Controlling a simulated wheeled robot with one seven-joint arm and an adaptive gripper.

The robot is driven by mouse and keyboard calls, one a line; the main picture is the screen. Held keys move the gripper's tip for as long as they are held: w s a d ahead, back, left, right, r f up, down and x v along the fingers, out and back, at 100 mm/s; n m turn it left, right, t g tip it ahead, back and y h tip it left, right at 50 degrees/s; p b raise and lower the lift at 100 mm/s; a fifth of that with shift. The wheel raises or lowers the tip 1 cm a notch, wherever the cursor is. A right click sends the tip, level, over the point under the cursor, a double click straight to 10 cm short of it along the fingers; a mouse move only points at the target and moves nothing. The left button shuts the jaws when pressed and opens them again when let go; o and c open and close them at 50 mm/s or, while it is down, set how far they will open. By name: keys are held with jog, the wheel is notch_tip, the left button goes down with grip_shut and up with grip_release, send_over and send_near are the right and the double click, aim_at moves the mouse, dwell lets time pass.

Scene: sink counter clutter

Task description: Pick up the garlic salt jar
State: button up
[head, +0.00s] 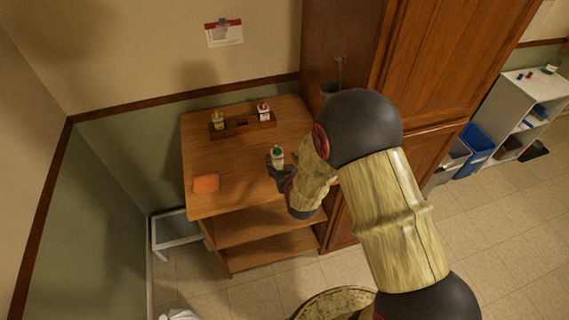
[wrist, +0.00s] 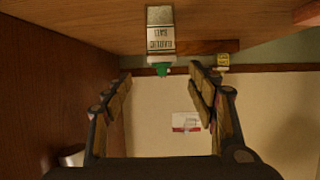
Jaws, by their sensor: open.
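The garlic salt jar (head: 278,155), a small white container with a green cap, stands on the wooden table near its right side. The wrist view is upside down, and in it the jar (wrist: 160,33) hangs from the top with its label facing me and its green cap lowest. My gripper (head: 279,168) is at the jar in the head view and partly hides its lower part. In the wrist view my gripper (wrist: 160,78) is open, with a finger to each side of the cap and clear gaps. I cannot tell whether the jar is fully between the fingers.
A dark wooden rack (head: 241,127) at the back of the table holds a yellowish bottle (head: 217,121) and a red-topped bottle (head: 263,112). An orange block (head: 206,183) lies at the front left. A tall wooden cabinet (head: 428,65) borders the right side. The table's middle is clear.

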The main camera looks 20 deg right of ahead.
aim_at(278, 153)
jog(key=x, duration=0.7)
jog(key=shift+w+a, duration=0.15)
jog(key=shift+w, duration=0.05)
jog(key=c, duration=1.5)
jog(key=shift+r, duration=0.1)
grip_shut()
